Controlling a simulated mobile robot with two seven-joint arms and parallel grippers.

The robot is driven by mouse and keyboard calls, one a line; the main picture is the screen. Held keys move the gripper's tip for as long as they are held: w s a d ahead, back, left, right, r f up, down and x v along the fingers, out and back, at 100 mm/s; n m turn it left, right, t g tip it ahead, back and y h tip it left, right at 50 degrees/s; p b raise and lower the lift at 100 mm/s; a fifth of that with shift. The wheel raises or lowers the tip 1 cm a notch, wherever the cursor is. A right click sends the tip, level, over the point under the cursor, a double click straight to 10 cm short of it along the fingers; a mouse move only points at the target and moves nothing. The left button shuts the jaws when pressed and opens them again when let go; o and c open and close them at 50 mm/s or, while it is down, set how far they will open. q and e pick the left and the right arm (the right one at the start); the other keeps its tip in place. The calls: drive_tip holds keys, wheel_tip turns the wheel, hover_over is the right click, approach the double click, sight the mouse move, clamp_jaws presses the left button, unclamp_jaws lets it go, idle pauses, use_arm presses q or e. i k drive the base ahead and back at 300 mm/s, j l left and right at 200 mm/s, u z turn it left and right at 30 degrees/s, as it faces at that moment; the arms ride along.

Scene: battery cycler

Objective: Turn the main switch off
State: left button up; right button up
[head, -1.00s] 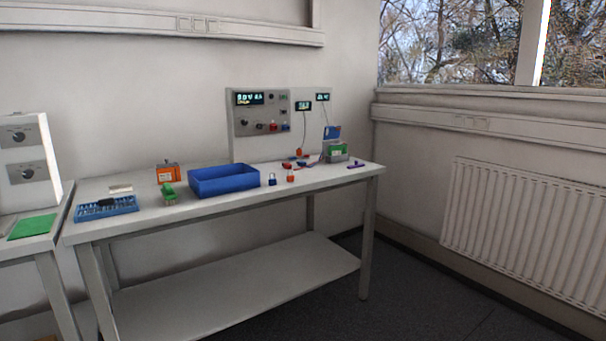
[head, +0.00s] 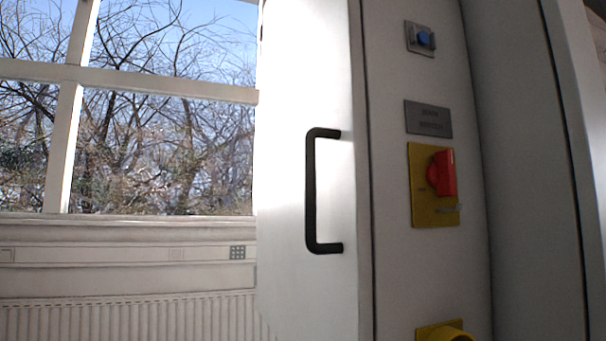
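The main switch is a red rotary handle (head: 444,174) on a yellow plate (head: 421,208), mounted on the narrow front panel of a tall light-grey cabinet (head: 391,270) right of centre. The handle's grip stands upright. A grey label plate (head: 428,119) sits just above the switch; its lettering is too blurred to read. Neither of my grippers shows in the head view.
A black bar handle (head: 312,192) stands out from the cabinet door left of the switch. A blue button (head: 424,38) is above, and a yellow fitting (head: 445,332) is below, cut by the frame edge. A radiator (head: 130,318) lies under the window at left.

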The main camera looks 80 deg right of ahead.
sight(441, 174)
drive_tip(key=z, duration=1.4)
